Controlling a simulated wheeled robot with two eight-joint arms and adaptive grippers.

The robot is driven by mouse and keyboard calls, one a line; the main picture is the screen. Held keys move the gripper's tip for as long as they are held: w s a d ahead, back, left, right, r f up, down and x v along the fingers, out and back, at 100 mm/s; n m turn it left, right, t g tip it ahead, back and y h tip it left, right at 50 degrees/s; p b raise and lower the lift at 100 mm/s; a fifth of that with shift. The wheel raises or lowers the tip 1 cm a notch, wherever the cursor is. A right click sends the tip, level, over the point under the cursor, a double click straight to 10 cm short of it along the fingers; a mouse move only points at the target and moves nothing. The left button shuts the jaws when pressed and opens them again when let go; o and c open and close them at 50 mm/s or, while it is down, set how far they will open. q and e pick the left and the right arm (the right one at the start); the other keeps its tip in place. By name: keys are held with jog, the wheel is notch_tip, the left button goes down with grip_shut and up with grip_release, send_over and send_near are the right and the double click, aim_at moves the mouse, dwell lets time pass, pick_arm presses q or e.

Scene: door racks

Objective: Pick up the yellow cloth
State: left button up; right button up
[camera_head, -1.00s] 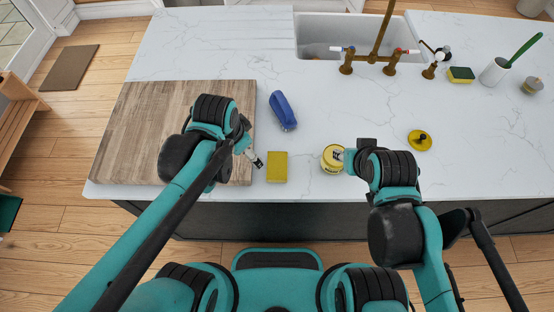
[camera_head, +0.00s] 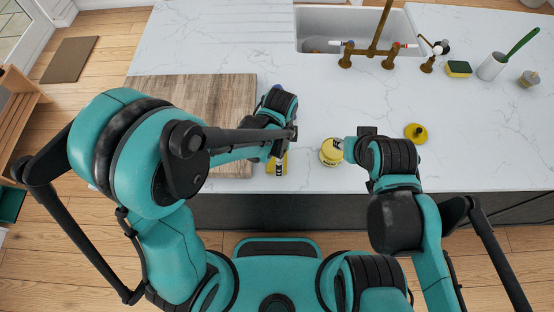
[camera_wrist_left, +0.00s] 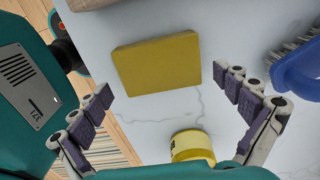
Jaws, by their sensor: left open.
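The yellow cloth (camera_head: 276,170) is a flat, thick rectangle on the counter near its front edge, partly covered by my left wrist in the head view. In the left wrist view the whole cloth (camera_wrist_left: 157,65) shows. My left gripper (camera_wrist_left: 163,84) is open and empty above it, one finger on each side in that picture, with the cloth lying beyond the fingertips. I cannot tell the exact height gap. My right gripper (camera_head: 346,150) is beside the yellow tin at the counter's front; its fingers are too hidden to read.
A yellow tin (camera_head: 330,152) stands right of the cloth. A blue brush (camera_wrist_left: 300,72) lies close by, mostly hidden in the head view. A wooden board (camera_head: 235,85) is to the left. The sink (camera_head: 318,30), taps, sponge (camera_head: 459,69) and yellow lid (camera_head: 415,132) are farther off.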

pick_arm(q)
jog(key=shift+f, duration=0.75)
jog(key=c, duration=0.9)
pick_arm(e)
jog(key=shift+f, duration=0.2)
